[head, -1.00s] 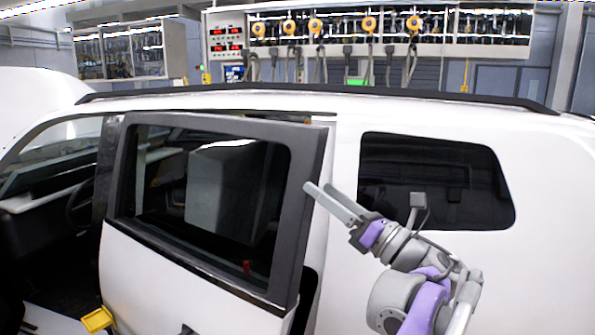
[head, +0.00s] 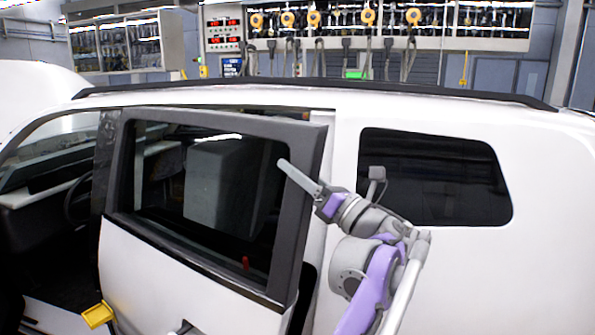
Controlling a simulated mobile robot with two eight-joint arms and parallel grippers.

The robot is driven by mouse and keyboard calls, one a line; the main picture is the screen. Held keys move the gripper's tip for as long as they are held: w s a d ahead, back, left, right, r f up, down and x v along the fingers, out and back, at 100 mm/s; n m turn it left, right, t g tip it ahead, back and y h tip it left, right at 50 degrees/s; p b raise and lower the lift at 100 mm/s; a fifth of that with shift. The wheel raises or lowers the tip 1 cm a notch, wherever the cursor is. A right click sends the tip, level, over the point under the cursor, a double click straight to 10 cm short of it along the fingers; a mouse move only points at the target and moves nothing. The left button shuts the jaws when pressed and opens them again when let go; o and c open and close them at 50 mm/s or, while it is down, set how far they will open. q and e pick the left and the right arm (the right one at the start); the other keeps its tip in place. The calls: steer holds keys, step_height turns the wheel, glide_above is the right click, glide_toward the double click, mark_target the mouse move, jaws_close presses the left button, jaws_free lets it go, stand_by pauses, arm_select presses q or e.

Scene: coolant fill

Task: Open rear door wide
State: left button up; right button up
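The white rear door (head: 190,285) has a dark window frame (head: 308,170). It is partly open, with its right edge standing out from the white car body and a dark gap visible low behind that edge. My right gripper is not in view.
The car's rear side window (head: 430,180) and white rear panel lie right of the door. The front opening at left shows a steering wheel (head: 78,200). A yellow piece (head: 97,315) is low at left. Shelves and hoses stand beyond the roof.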

arm_select(q)
jaws_close()
stand_by(1.0)
